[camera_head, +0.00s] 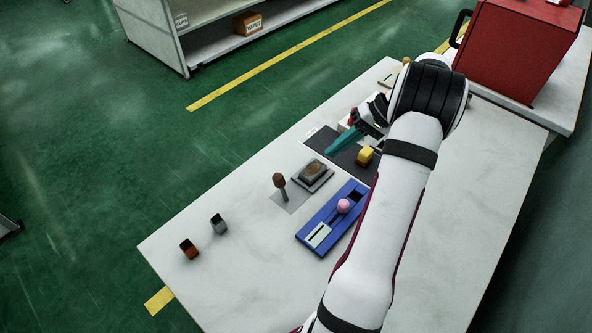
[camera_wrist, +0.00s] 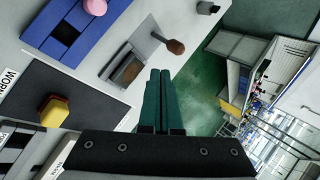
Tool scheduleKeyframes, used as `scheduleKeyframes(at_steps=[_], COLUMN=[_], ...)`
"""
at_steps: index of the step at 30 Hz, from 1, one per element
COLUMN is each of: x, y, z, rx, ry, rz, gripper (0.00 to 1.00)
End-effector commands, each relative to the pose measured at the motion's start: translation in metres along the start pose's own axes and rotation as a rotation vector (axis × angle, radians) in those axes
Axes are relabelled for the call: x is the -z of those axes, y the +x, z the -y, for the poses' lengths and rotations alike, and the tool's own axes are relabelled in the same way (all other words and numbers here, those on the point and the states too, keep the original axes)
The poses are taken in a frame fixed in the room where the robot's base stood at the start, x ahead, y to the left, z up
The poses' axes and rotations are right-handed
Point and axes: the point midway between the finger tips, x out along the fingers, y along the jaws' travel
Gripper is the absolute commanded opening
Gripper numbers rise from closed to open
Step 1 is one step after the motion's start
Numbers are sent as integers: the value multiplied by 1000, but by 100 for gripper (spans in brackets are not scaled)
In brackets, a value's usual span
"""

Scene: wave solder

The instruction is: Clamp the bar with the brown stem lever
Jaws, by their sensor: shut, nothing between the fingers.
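The brown stem lever (camera_head: 279,181) has a brown knob on a grey stem and rises from a light grey base plate (camera_head: 291,204). It also shows in the wrist view (camera_wrist: 174,46). Beside it is a dark grey block with a brownish top (camera_head: 313,171), in the wrist view too (camera_wrist: 128,72); I cannot tell whether this is the bar. My gripper (camera_head: 330,152) has teal fingers, shut and empty, above the table beyond that block and apart from the lever. The fingers also show in the wrist view (camera_wrist: 160,80).
A blue panel (camera_head: 319,220) with a pink knob (camera_head: 343,206) lies near the lever. A yellow knob (camera_head: 365,155) stands on a dark plate (camera_head: 322,141). Two small blocks, grey (camera_head: 219,224) and brown (camera_head: 189,249), stand at the left. A red cabinet (camera_head: 515,45) stands at the back right.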

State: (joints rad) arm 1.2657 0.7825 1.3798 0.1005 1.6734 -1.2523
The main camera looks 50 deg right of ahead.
Motion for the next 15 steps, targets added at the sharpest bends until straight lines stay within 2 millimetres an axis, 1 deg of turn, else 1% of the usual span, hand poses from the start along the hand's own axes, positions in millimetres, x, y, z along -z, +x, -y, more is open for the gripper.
scheduleKeyframes(at_steps=[12,15], x=[-2,-1], y=[90,105], z=[1,11], rx=[1,-1], ry=[0,-2], rz=[9,8], gripper=[0,0])
